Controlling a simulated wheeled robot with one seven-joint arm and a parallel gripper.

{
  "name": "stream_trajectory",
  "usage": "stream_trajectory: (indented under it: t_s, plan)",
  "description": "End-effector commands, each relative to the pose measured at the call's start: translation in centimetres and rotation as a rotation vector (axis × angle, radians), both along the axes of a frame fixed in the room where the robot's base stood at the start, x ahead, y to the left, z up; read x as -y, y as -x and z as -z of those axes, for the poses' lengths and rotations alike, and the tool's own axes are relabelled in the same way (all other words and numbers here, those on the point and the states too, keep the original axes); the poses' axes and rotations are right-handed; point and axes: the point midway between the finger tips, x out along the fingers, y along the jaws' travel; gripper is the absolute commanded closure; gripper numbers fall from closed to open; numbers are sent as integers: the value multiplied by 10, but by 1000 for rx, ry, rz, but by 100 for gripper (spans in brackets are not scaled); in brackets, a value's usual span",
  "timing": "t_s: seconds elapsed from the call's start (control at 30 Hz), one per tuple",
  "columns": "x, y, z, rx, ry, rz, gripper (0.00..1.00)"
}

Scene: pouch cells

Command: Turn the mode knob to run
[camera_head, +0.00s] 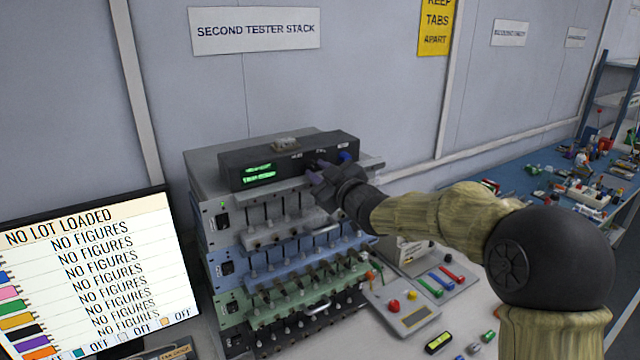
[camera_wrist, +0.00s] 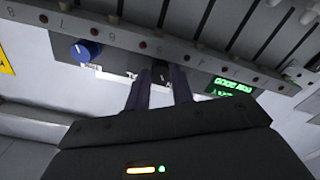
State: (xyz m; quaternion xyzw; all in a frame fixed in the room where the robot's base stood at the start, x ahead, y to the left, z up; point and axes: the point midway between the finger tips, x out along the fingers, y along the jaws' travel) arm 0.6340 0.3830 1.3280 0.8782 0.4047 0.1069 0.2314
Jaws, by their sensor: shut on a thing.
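The black tester unit (camera_head: 236,160) lies on top of the stack, with a lit green display (camera_head: 258,174) at its left. My gripper (camera_head: 316,172) is at the unit's front face, right of the display. In the wrist view my gripper's two fingers (camera_wrist: 162,90) are shut on a small dark knob (camera_wrist: 160,70). The fingers hide much of this knob, so its pointer setting cannot be read. A blue knob (camera_wrist: 86,50) stands apart from the fingers; it also shows in the head view (camera_head: 346,156). The panel labels are too small to read surely.
Below are grey, blue and green tester shelves (camera_head: 300,268) with rows of clips. A monitor (camera_head: 95,270) stands at the left. A blue table (camera_head: 540,185) with clutter is farther right.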

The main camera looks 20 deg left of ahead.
Motion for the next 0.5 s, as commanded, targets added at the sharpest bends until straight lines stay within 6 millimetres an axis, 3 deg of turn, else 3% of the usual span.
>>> stream_trajectory:
  t_s: [0.5]
  plan:
    - [0,0,0,31,28,1,99]
